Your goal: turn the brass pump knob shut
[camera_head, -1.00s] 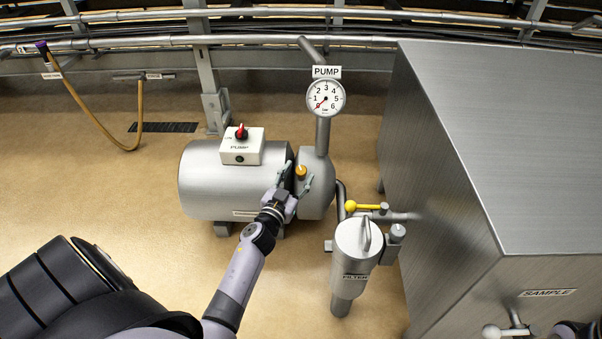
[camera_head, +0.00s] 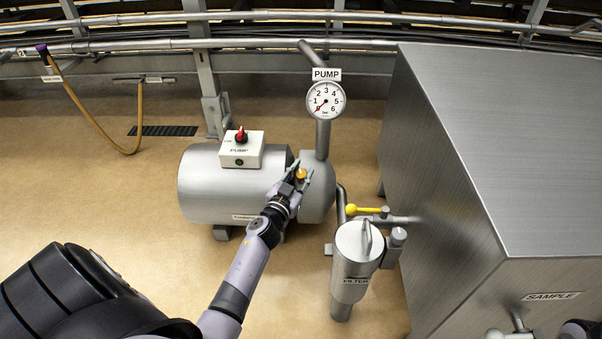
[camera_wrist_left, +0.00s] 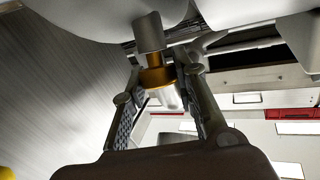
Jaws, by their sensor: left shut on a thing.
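The brass pump knob (camera_head: 301,173) sits on the right end of the steel pump body (camera_head: 220,186). My left gripper (camera_head: 303,179) reaches it from below left, with its fingers on either side of the knob. In the left wrist view the knob's brass band (camera_wrist_left: 157,77) shows on a short grey stem, between the two fingers of the gripper (camera_wrist_left: 160,103). The gripper is shut on the knob. The fingers partly hide the knob in the head view.
A round gauge (camera_head: 326,99) marked PUMP stands above the knob. A white switch box (camera_head: 241,149) with a red knob sits on the pump. A filter canister (camera_head: 352,248) and a yellow-handled valve (camera_head: 363,210) stand right of my gripper. A large steel cabinet (camera_head: 520,140) fills the right.

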